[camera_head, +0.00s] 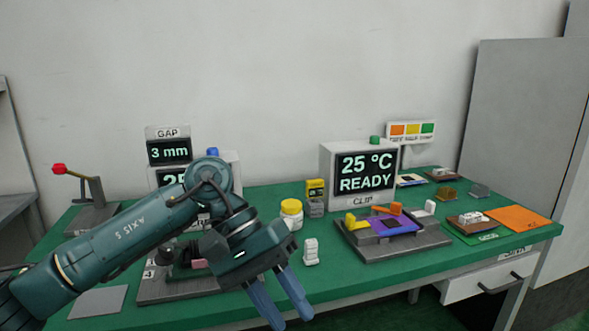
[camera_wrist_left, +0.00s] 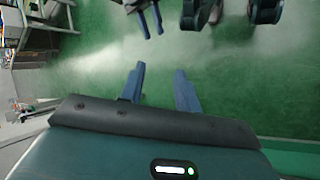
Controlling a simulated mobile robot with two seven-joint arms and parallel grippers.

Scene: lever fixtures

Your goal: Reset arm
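My left gripper (camera_head: 288,316) is low in front of the green table's front edge, fingers pointing down. It also shows in the left wrist view (camera_wrist_left: 159,72), with its two blue fingers apart, nothing between them and green floor beyond. My left arm crosses the left half of the table and hides part of the fixture behind it. The head view shows no right gripper.
The green table (camera_head: 325,275) carries a red-knobbed lever (camera_head: 59,169), a left fixture (camera_head: 165,290) under a "GAP 3 mm" display (camera_head: 170,151), a jar (camera_head: 291,214), a white block (camera_head: 311,252), and a right fixture (camera_head: 430,242) before a "25 °C READY" display (camera_head: 366,172).

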